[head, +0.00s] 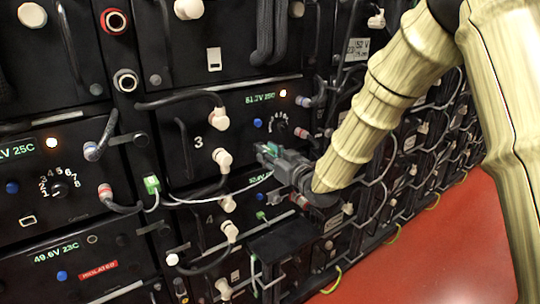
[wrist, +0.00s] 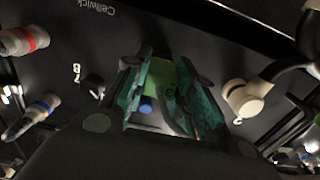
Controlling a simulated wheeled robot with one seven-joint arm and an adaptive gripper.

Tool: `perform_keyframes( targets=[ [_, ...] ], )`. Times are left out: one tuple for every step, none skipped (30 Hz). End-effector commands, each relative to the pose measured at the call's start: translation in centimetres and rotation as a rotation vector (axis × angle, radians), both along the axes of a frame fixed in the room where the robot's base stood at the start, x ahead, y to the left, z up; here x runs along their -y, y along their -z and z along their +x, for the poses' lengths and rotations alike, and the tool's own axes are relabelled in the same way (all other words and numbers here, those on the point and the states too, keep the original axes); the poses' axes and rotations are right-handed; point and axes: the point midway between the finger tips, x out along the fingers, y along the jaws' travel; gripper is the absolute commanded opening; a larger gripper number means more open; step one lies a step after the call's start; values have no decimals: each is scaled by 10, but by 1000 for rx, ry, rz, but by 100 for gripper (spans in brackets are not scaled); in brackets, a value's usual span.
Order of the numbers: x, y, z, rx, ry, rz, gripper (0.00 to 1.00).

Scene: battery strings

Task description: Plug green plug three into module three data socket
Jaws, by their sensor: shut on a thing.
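My gripper (head: 268,153) is in front of module three (head: 230,110), the black unit marked 3, to the right of its lower cream connector (head: 222,158). In the wrist view my gripper (wrist: 165,88) is shut on a green plug (wrist: 160,74), held between its two teal-lined fingers, with a dark cable bending away from it. The plug is hidden in the head view, where a thin white cable runs left from beside the gripper. I cannot make out module three's data socket, nor whether the plug touches the panel.
Module three's panel has a blue button (head: 257,123), a numbered dial (head: 279,126) and a thick black cable above. Another green plug (head: 152,185) sits left. A dark box-like ledge (head: 283,236) juts out below my gripper. Red floor (head: 430,255) lies open at right.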

Motion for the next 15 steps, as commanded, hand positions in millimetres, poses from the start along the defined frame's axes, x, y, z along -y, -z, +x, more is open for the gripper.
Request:
perform_keyframes(
  targets=[
    [-1, 0, 1, 0, 0, 0, 0],
    [-1, 0, 1, 0, 0, 0, 0],
    [-1, 0, 2, 0, 0, 0, 0],
    [-2, 0, 2, 0, 0, 0, 0],
    [-2, 0, 3, -1, 0, -1, 0],
    [-2, 0, 3, -1, 0, -1, 0],
    [-3, 0, 4, -1, 0, -1, 0],
    [-3, 0, 4, -1, 0, -1, 0],
    [-4, 0, 5, -1, 0, -1, 0],
    [-4, 0, 5, -1, 0, -1, 0],
    [-4, 0, 6, -1, 0, -1, 0],
    [-5, 0, 7, 0, 0, 0, 0],
    [-5, 0, 7, 0, 0, 0, 0],
    [-5, 0, 8, 0, 0, 0, 0],
    [-6, 0, 8, 0, 0, 0, 28]
  ],
)
